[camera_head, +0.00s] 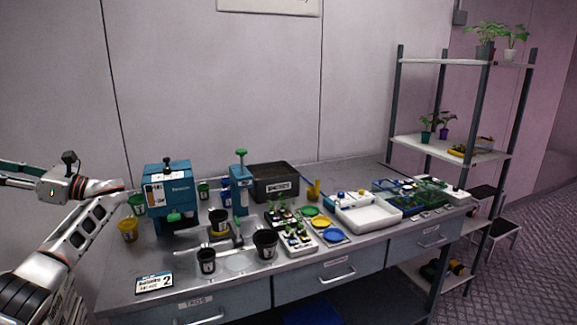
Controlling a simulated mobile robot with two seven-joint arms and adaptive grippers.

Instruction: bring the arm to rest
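My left arm comes in at the left edge and bends at an elbow left of the blue machine. Its grey and white wrist (66,186) folds back toward the left edge, clear of the bench. Dark parts of my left gripper (22,175) seem to run out of the picture there; the fingertips are cut off, so its opening does not show. I see nothing held. My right arm and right gripper are not in view.
A metal bench (225,285) holds a blue machine (170,192), black pots (265,243), a black crate (275,181), a white tray (368,214) and yellow (321,222) and blue dishes. A shelf rack (448,148) with plants stands at right. The arm is near the yellow pot (128,231).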

